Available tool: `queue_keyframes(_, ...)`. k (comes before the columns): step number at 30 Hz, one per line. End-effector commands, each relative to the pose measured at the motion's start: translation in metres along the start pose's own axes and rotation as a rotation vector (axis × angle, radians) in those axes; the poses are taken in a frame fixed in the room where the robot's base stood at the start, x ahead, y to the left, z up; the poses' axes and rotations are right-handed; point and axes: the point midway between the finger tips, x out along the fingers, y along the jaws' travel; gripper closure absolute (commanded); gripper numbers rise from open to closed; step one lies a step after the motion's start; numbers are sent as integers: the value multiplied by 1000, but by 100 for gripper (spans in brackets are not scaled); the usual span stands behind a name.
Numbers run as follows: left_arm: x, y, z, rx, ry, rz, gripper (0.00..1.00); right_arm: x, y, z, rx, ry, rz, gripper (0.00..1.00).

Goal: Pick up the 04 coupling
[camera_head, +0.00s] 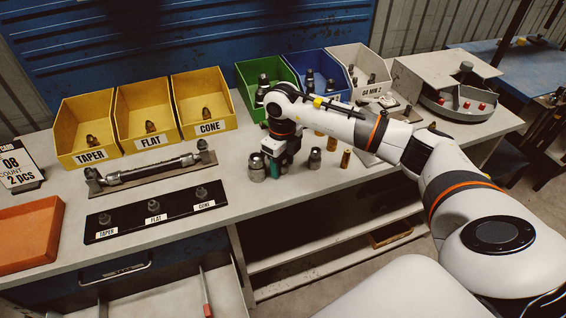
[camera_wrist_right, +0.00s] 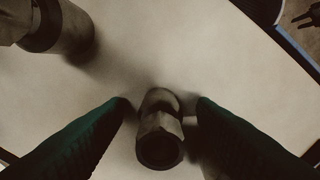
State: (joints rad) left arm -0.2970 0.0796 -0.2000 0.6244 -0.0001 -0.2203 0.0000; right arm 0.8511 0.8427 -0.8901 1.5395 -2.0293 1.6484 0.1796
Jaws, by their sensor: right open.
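My right gripper (camera_head: 275,170) is open, pointing down at the worktop. In the right wrist view, its two green fingers (camera_wrist_right: 163,104) stand on either side of a small grey metal coupling (camera_wrist_right: 159,135). The coupling is between the fingers, with a dark round opening at its near end. I cannot read a size mark on it, and the gripper mostly hides it in the head view. A larger metal coupling (camera_head: 256,168) stands just left of the gripper; a big fitting also shows at upper left in the wrist view (camera_wrist_right: 65,28). My left gripper is not in view.
Another grey coupling (camera_head: 315,159) and a brass piece (camera_head: 346,158) stand right of the gripper. A black labelled strip (camera_head: 130,224) lies left.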

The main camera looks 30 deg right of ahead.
Motion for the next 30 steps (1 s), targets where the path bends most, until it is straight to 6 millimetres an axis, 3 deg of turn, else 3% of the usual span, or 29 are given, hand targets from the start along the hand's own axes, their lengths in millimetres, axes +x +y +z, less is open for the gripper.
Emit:
queue_keyframes(6, 0, 0, -1, 0, 2, 0, 62, 1, 0, 0, 0, 0, 0, 50)
queue_keyframes(15, 0, -1, -4, 0, 7, -1, 62, 1, 0, 0, 0, 0, 0, 97)
queue_keyframes(23, 1, -1, -5, 0, 8, -1, 62, -1, 0, 0, 0, 2, 0, 97)
queue_keyframes(26, 3, -1, -5, 0, 8, -1, 62, -10, 0, -1, 0, 4, 1, 97)
queue_keyframes(30, 9, -1, -6, 0, 8, -1, 62, -36, 0, -2, 0, 7, 2, 97)
